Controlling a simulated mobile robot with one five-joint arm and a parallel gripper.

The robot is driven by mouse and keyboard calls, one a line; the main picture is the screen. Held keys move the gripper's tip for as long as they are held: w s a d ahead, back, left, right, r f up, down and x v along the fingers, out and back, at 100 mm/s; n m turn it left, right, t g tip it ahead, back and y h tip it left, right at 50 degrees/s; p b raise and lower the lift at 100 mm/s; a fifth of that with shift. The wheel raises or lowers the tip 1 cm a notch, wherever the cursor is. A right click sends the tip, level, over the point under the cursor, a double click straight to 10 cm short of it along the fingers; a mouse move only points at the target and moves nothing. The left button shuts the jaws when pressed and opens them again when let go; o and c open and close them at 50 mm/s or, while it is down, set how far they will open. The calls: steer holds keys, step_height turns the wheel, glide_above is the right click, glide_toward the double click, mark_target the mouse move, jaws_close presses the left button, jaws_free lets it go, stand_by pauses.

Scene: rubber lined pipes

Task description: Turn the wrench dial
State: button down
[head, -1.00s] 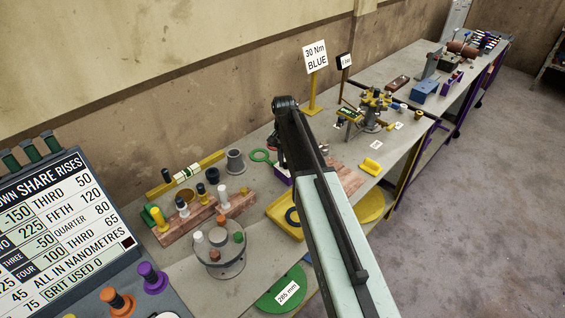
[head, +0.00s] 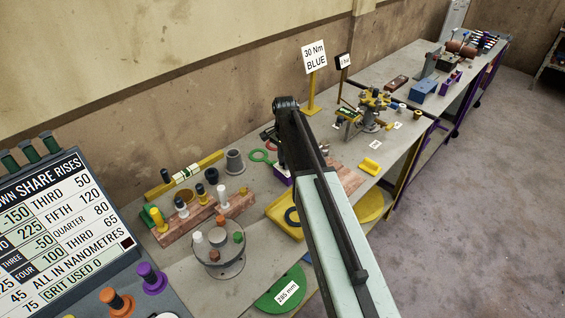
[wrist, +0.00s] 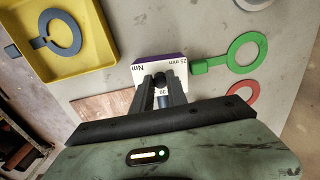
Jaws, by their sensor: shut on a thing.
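The wrench dial is a small block with a white face and a purple side (wrist: 158,59). In the wrist view its face reads "Nm" and "25 mm", with another number partly hidden. A dark round knob (wrist: 163,80) stands on that face. My gripper (wrist: 160,84) is over the block, its two black fingers shut on the knob from both sides. The fingers cover part of the face, so the dial's setting cannot be read. In the head view my arm hides the gripper and most of the block; a purple bit (head: 284,180) shows left of the arm.
A sign reading "30 Nm BLUE" (head: 314,57) stands behind the arm. A green ring-ended tool (wrist: 240,52), a red one (wrist: 241,91) and a yellow tray (wrist: 60,60) lie around the block.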

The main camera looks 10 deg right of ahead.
stand_by(0.3)
steer(key=c, duration=1.3)
jaws_free()
step_height(320, 180, up, 8)
steer(key=p, duration=0.8)
steer(key=shift+f, duration=0.1)
